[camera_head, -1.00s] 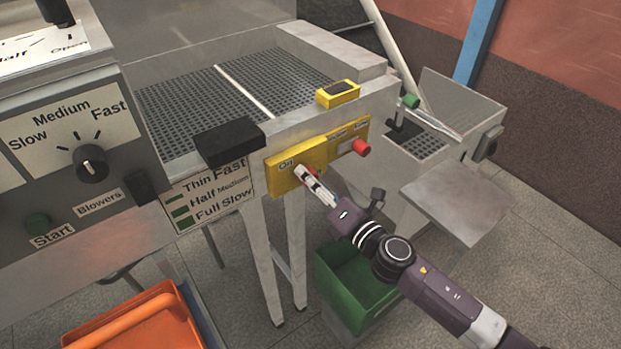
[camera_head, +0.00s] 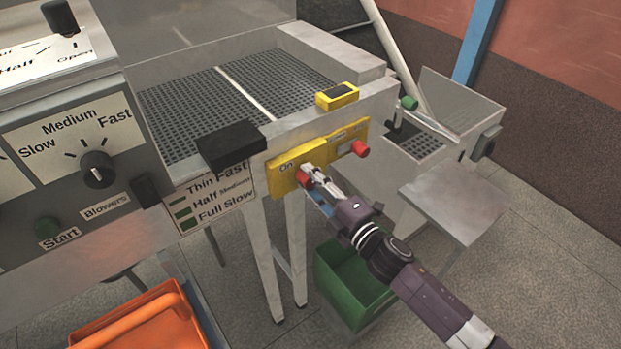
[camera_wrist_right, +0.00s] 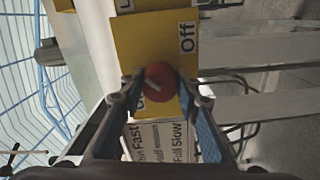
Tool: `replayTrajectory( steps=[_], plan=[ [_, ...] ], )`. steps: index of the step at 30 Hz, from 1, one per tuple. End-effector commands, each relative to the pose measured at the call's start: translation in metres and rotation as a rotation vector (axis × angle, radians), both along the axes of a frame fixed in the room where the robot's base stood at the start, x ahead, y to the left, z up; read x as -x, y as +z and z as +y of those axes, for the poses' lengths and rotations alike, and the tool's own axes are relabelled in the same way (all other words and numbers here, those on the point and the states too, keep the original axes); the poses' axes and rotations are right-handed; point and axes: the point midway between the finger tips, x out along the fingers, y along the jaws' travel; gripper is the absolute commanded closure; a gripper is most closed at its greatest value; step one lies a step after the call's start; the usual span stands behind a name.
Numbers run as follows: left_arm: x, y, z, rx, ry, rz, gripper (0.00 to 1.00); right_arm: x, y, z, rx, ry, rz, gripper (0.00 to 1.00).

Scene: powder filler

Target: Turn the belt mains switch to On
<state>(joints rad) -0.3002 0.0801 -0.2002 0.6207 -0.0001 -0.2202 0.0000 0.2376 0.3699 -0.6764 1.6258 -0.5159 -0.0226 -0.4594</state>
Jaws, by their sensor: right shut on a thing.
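The belt mains switch is a red round knob (camera_head: 304,179) on a yellow plate (camera_head: 281,178) on the machine's side. The plate reads "On" at its upper left in the head view. My right gripper (camera_head: 310,173) reaches it from the lower right, its fingers at the knob. In the right wrist view, the red knob (camera_wrist_right: 160,79) lies between the fingertips of my right gripper (camera_wrist_right: 158,84), which are shut on it. A pale mark on the knob sits diagonally. "Off" shows on the plate right of the knob; the "On" label is mostly hidden there. My left gripper is not in view.
Another red knob (camera_head: 360,148) sits on the yellow panel to the right. A black box (camera_head: 230,144) juts out left of the switch. A green bin (camera_head: 350,285) stands below my right arm, and an orange tray (camera_head: 150,315) is at lower left.

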Motion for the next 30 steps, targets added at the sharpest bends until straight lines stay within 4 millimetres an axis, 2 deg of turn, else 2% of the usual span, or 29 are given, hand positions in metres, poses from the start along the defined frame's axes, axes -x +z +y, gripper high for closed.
replayTrajectory(
  steps=[19,20,21,24,30],
  plan=[
    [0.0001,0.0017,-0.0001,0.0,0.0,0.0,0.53,-0.0003,-0.0004,-0.0004,-0.044,-0.001,0.032,0.94],
    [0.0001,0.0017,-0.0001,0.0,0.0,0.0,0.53,-0.0003,-0.0005,-0.0004,-0.043,-0.001,0.033,0.69],
    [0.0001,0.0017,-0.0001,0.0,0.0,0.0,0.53,-0.0003,-0.0004,-0.0004,-0.044,-0.001,0.032,0.64],
    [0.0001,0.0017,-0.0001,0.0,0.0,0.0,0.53,-0.0002,-0.0004,-0.0003,-0.043,-0.001,0.031,0.53],
    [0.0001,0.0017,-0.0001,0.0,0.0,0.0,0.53,-0.0001,-0.0003,-0.0001,-0.042,0.0,0.031,0.53]
  ],
)
